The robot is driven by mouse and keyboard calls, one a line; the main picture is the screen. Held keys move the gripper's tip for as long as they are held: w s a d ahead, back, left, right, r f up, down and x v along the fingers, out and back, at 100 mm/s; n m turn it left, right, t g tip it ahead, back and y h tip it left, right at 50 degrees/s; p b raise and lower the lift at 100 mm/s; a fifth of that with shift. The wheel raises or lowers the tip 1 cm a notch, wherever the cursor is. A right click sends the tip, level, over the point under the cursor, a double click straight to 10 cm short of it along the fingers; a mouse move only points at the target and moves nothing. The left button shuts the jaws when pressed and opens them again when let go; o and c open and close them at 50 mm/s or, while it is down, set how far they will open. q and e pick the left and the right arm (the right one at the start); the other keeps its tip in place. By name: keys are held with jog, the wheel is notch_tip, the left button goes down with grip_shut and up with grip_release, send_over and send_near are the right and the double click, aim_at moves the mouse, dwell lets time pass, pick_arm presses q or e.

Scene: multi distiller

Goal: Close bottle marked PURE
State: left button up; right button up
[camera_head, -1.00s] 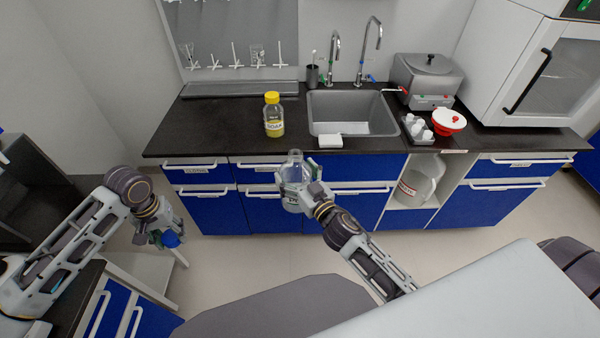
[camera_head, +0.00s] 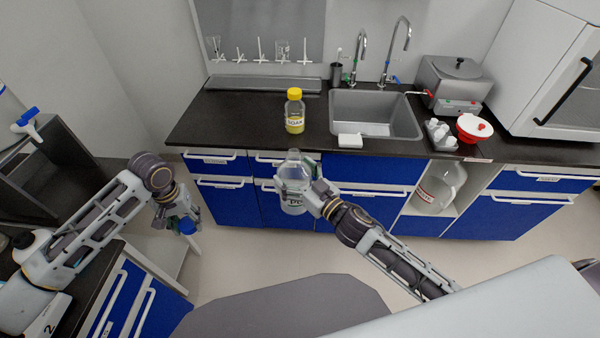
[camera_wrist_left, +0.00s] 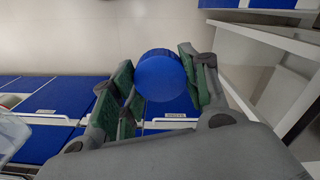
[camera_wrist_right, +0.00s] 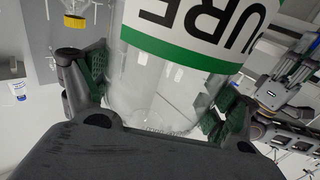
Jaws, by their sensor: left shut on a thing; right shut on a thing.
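The clear bottle (camera_head: 293,173) has a white and green label, and the letters URE (camera_wrist_right: 205,22) show on it in the right wrist view. My right gripper (camera_head: 312,192) is shut on this bottle and holds it upright in front of the blue drawers. The bottle's top looks uncapped in the head view.
A yellow-capped SOAK bottle (camera_head: 294,112) stands on the dark counter (camera_head: 235,120) beside the sink (camera_head: 375,112). A large clear jug (camera_head: 437,188) sits in the open cabinet bay. A dark shelf unit (camera_head: 55,170) stands at the left. Open floor lies between the units.

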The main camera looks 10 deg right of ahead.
jog(key=shift+s+a+r+n+g+y, duration=0.15)
jog(key=shift+a+r+n+g+y, duration=0.3)
jog(key=shift+a, duration=0.4)
jog(key=shift+s+a+r+n+g+y, duration=0.2)
jog(key=shift+a+n+g+y, duration=0.15)
jog(key=shift+a+y, duration=0.45)
jog(key=shift+s+a+r+n+g+y, duration=0.15)
jog(key=shift+a+r+n+g+y, duration=0.3)
jog(key=shift+a, duration=0.45)
jog(key=shift+f, duration=0.1)
